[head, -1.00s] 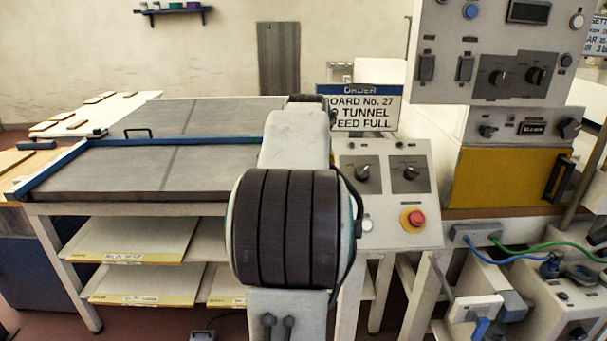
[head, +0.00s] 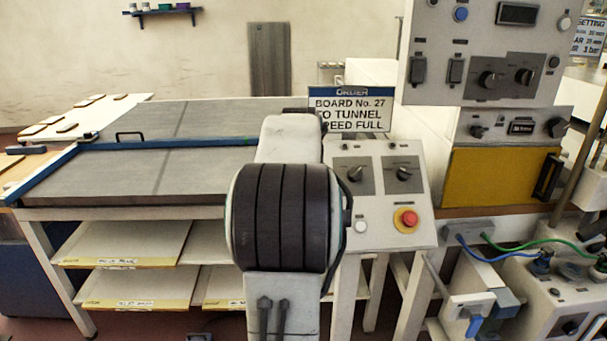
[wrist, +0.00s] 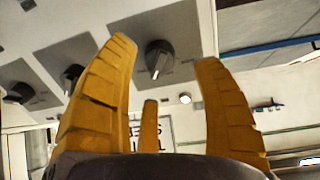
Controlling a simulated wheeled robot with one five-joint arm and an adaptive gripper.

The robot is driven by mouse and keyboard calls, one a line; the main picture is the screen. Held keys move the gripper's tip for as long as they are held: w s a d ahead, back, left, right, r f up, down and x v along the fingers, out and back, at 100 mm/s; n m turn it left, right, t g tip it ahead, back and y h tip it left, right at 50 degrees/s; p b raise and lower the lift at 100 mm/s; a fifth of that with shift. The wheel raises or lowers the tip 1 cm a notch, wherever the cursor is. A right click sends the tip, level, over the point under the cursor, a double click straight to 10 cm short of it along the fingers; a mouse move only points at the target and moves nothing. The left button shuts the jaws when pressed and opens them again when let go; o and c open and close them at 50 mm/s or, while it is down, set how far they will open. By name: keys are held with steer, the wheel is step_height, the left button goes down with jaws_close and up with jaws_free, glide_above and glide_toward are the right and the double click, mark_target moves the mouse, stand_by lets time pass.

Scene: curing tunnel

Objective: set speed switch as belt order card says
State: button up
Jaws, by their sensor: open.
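The order card (head: 350,112) stands behind the sloped control panel (head: 385,225); it reads "BOARD No. 27", "TO TUNNEL" and "SPEED FULL", its left edge partly covered by my arm. The panel carries two dark rotary switches, a left one (head: 355,173) and a right one (head: 404,173); their labels are too small to read. My gripper (wrist: 165,50) is open and empty in the wrist view; my arm hides it in the head view. A dark rotary knob (wrist: 159,58) shows between its yellow fingers, apart from them. I cannot tell which switch that is.
A red emergency button (head: 407,218) and a white button (head: 361,227) sit low on the panel. A grey instrument box (head: 485,75) with more knobs stands at right. A long grey-topped table (head: 130,175) lies at left.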

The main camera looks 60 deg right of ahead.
steer(key=shift+x, duration=2.35)
steer(key=shift+o, duration=0.2)
